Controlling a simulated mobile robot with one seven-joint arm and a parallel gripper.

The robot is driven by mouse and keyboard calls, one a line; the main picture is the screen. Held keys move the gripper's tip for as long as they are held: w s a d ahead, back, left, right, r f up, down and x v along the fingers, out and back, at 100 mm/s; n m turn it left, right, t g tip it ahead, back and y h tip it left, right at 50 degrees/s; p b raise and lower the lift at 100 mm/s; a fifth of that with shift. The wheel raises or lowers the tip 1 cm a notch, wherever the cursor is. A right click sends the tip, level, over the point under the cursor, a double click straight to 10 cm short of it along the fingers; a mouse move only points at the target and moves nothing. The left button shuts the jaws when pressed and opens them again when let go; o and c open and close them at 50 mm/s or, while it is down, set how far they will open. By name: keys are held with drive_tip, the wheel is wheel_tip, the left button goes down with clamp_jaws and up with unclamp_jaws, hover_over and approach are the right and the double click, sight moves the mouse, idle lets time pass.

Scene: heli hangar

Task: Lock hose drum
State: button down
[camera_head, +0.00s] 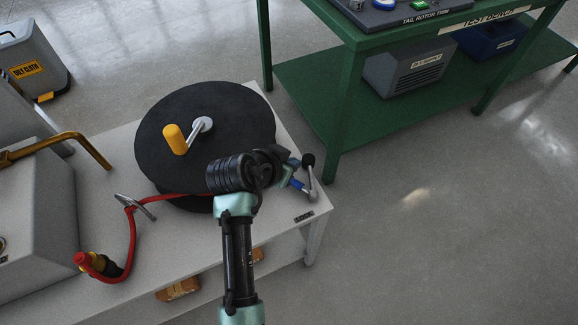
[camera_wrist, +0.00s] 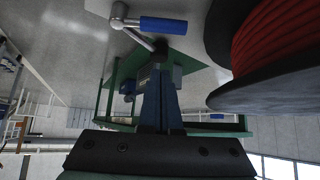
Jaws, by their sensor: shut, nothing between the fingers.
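The hose drum (camera_head: 205,105) has a black disc and an orange crank knob, and it stands on the white bench. The wrist view shows its red hose windings (camera_wrist: 280,42) at the right. A metal lever with a blue grip (camera_head: 297,184) is at the bench's right end beside the drum. Its blue grip also shows at the top of the wrist view (camera_wrist: 163,24). My gripper (camera_head: 286,163) is shut and empty, close to the lever. In the wrist view its fingers (camera_wrist: 160,80) point toward the lever, below the blue grip. I cannot tell whether they touch the lever.
Red hose runs left through a metal guide to a nozzle (camera_head: 100,264) on the white bench (camera_head: 180,256). A grey case (camera_head: 36,215) stands at the left. A green test bench (camera_head: 345,110) stands behind. The floor at the right is clear.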

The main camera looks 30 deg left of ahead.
sight(298, 186)
drive_tip(key=b+x, duration=0.2)
drive_tip(key=x, duration=0.5)
drive_tip(key=shift+s+f, duration=0.1)
drive_tip(key=s, duration=0.3)
drive_tip(key=shift+a+f, duration=0.25)
drive_tip(key=shift+s, duration=0.45)
drive_tip(key=shift+s+p, duration=0.1)
drive_tip(key=shift+p, duration=0.3)
